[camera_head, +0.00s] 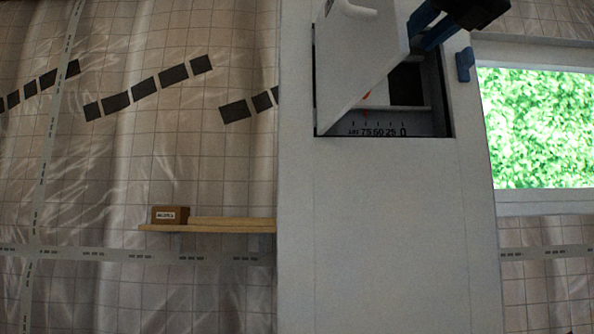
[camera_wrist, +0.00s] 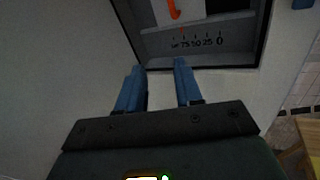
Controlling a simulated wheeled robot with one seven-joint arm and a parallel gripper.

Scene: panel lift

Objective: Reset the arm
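My gripper (camera_head: 416,36) is at the top of the head view, its blue fingers beside the right edge of a raised white panel (camera_head: 362,60). The wrist view shows the two fingers of my gripper (camera_wrist: 160,67) apart, with nothing between them. The panel stands tilted out from a dark-framed recess (camera_head: 445,105) in a white cabinet (camera_head: 400,220). A number scale (camera_head: 378,130) runs along the recess bottom and also shows in the wrist view (camera_wrist: 200,42). An orange-red part (camera_wrist: 174,9) shows above it. Whether the fingers touch the panel is unclear.
A blue piece (camera_head: 464,65) sits on the cabinet's right edge. A wooden shelf (camera_head: 205,229) with a small brown labelled box (camera_head: 170,215) is at the left. A window (camera_head: 540,125) with green leaves is at the right. The cabinet front below the recess is clear.

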